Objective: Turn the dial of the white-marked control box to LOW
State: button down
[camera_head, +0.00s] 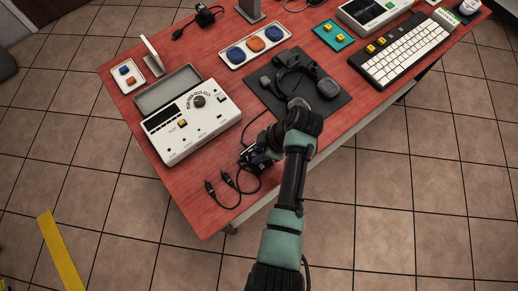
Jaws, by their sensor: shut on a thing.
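A white control box (207,122) stands at the left of the red table with its grey lid open at the back. Its dark round dial (198,101) has dark marks around it, too small to read, so I cannot tell its setting. My gripper (258,158) is low at the table's front edge, right of the box and apart from the dial. It is shut on a dark cabled piece, mostly hidden by my wrist. Black cables (228,182) with plugs lie beside it on the table.
A headset (326,87) lies on a black mat (334,103) behind my arm. A tray with blue and orange buttons (255,44), a smaller button tray (127,76), a teal pad (333,36), a keyboard (408,52) and another device (372,13) crowd the table. The front left corner (190,205) is clear.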

dwell(0.4)
jog(key=c, duration=0.6)
grip_release()
